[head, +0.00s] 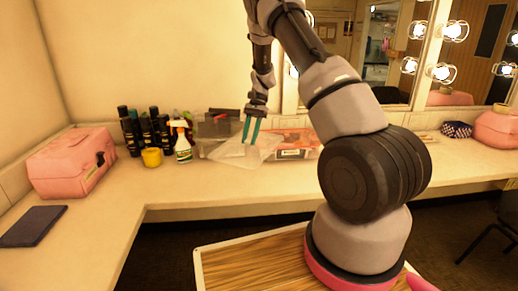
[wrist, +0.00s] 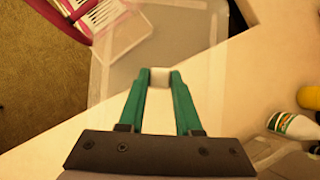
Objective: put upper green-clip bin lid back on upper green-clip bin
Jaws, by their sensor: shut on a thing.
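My gripper (head: 250,140) has teal fingers, which also show in the wrist view (wrist: 160,80). They are shut on a small pale knob (wrist: 160,77) of a clear, flat lid (wrist: 178,38). In the head view the translucent lid (head: 235,155) hangs tilted below the fingers, in front of the bins at the counter's front side. A clear bin with dark contents (head: 220,128) stands behind it. I cannot make out a green clip, so I cannot tell which bin is the upper green-clip bin.
A clear bin with red-pink edging (head: 293,152) stands right of the lid. A spray bottle (head: 183,142), a yellow tub (head: 152,158) and several dark bottles stand to the left. A pink case (head: 72,162) sits at far left. The front counter strip is clear.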

